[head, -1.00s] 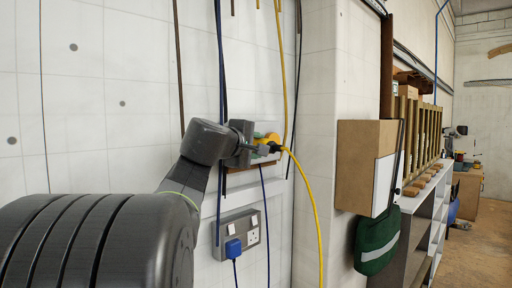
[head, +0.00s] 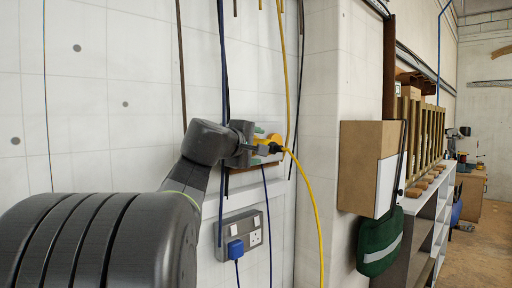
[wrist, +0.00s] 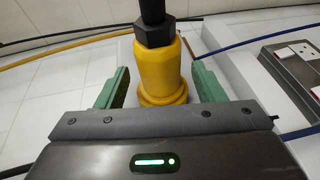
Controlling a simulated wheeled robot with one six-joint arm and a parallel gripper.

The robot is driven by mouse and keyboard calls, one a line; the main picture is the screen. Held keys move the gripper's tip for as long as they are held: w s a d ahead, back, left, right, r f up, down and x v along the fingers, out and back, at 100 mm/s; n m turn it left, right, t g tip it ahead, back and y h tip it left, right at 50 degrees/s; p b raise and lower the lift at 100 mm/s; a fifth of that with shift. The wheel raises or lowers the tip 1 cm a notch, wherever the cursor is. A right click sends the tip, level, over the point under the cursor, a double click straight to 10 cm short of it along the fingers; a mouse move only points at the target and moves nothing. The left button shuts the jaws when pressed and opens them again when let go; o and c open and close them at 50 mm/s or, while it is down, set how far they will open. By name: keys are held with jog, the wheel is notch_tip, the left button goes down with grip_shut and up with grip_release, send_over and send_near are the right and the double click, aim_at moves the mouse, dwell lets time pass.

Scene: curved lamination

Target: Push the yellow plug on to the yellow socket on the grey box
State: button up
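The yellow plug (wrist: 160,68) has a black nut and thick black cable end. It stands between the green finger pads of my gripper (wrist: 160,85) in the wrist view, with a visible gap on each side. My gripper is open around it. In the head view the plug (head: 264,146) is at my gripper (head: 266,148), against a pale grey box (head: 270,127) on the wall, with its yellow cable trailing right. A wider yellow ring shows at the plug's base; I cannot tell whether it belongs to plug or socket. The yellow socket is otherwise hidden.
A grey wall outlet (head: 254,238) with a blue plug (head: 235,250) sits below; the outlet also shows in the wrist view (wrist: 295,60). Blue, yellow and dark cables hang along the wall. A wooden cabinet (head: 362,160) projects at the right.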

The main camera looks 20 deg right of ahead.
jog(key=b+v, duration=0.3)
jog(key=v, duration=1.1)
jog(key=shift+d, duration=0.1)
jog(key=p+x, duration=0.3)
jog(key=x, duration=1.1)
jog(key=shift+s, duration=0.15)
